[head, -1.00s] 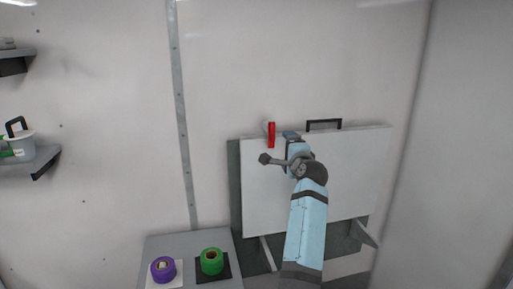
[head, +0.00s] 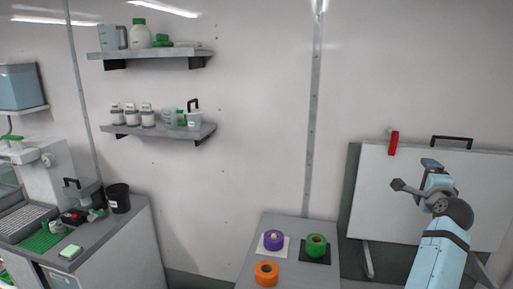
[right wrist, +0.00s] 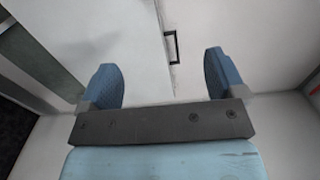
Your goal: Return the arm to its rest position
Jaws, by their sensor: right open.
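My right arm rises at the right of the head view, in front of a large pale panel (head: 385,215) with a black handle (head: 452,138) on its top edge. My right gripper (head: 432,165) is near the panel's upper part, apart from the handle. In the right wrist view the gripper (right wrist: 163,85) has its two blue fingers wide apart with nothing between them. The handle (right wrist: 171,47) shows beyond the fingers. A red piece (head: 393,143) stands at the panel's top edge, left of the gripper. My left gripper is not in view.
A grey table (head: 255,255) holds purple (head: 273,240), green (head: 316,245) and orange (head: 266,273) tape rolls. At the left are a counter (head: 115,250) with a black cup (head: 118,198), and two wall shelves (head: 150,55) with bottles. The wall between is clear.

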